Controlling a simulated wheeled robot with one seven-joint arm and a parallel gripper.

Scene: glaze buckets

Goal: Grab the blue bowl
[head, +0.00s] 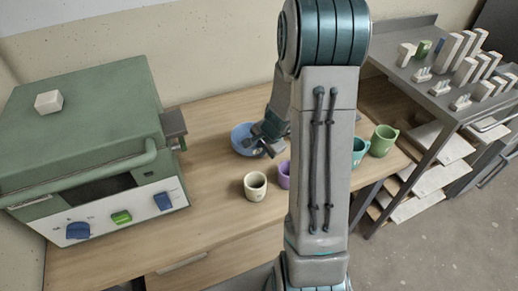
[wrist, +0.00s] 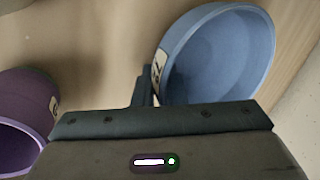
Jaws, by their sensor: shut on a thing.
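The blue bowl (head: 242,139) is on the wooden table behind the mugs in the head view. It also shows large at the upper right of the wrist view (wrist: 222,58), with a small label on its near-left rim side. My gripper (head: 262,143) is at the bowl's right side, shut on its rim. In the wrist view a dark finger (wrist: 146,90) touches the bowl's wall beside the label. I cannot tell whether the bowl is lifted off the table.
A cream mug (head: 255,187) and a purple mug (head: 284,175) stand in front of the bowl. A teal mug (head: 360,150) and a green mug (head: 383,140) stand to the right. A green kiln-like box (head: 85,120) is at the left. My arm hides part of the table.

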